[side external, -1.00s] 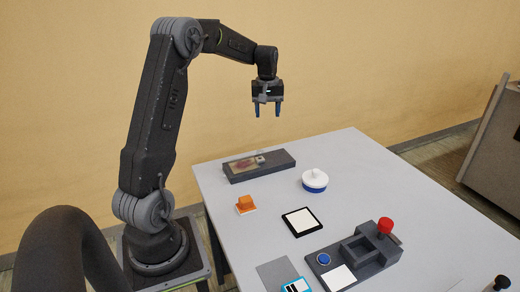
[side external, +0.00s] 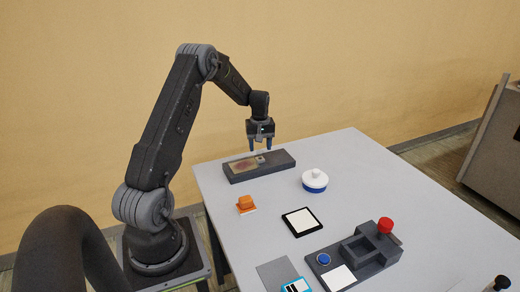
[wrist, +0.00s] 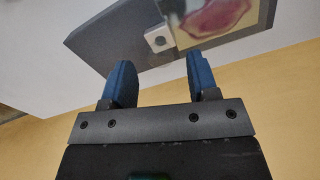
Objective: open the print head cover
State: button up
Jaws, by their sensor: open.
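A long dark grey block (side external: 280,161) lies at the back left of the table. A flat panel with a reddish picture (side external: 240,165), which looks like the cover, is set in its top. A small light tab (side external: 260,159) sits at the panel's right end. In the wrist view, the tab (wrist: 158,39) shows a dark hole, next to the panel (wrist: 215,18). My gripper (side external: 260,150) is open and empty, with blue fingers pointing down above the tab end of the block. In the wrist view, the tab lies beyond the gap between the fingertips (wrist: 158,62).
A white and blue round pot (side external: 315,180), an orange block (side external: 246,203) and a black-framed white pad (side external: 302,221) stand nearby. A dark fixture (side external: 362,252) with a red knob (side external: 385,225) is at the front. The table's back right is clear.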

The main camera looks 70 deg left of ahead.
jog(key=shift+f, duration=0.85)
jog(key=shift+c, duration=0.2)
grip_shut()
